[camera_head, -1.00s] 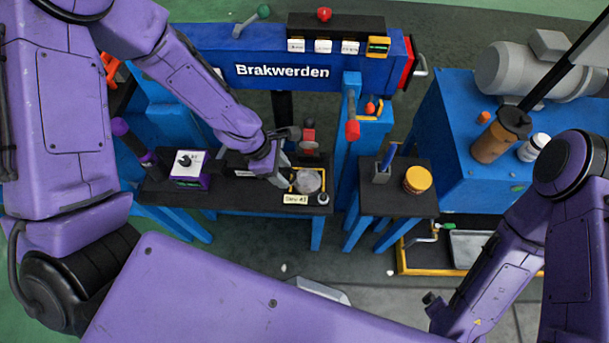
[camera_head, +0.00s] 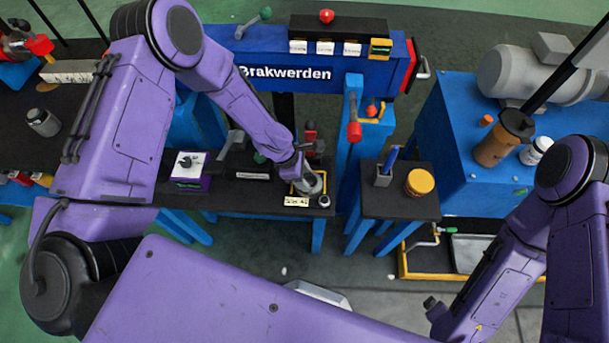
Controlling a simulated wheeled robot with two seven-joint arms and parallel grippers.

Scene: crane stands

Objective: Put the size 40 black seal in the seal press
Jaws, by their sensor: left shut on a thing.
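My left gripper (camera_head: 303,182) is low over the right end of a black bench (camera_head: 232,189). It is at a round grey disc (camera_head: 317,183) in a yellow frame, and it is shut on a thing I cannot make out. A pale label (camera_head: 296,202), blurred but seeming to read a size in the 40s, lies at the near side of the frame. I cannot pick out the black seal against the dark bench and fingers. A red-topped device (camera_head: 310,138) stands just behind the gripper; I cannot tell if it is the seal press. My right gripper is not in view.
A white-topped box (camera_head: 188,168) stands left on the bench. A small table (camera_head: 400,207) at right holds an orange-lidded jar (camera_head: 419,183) and a grey holder (camera_head: 383,177). The blue Brakwerden machine (camera_head: 300,70) is behind. A blue post with a red handle (camera_head: 354,132) stands close right.

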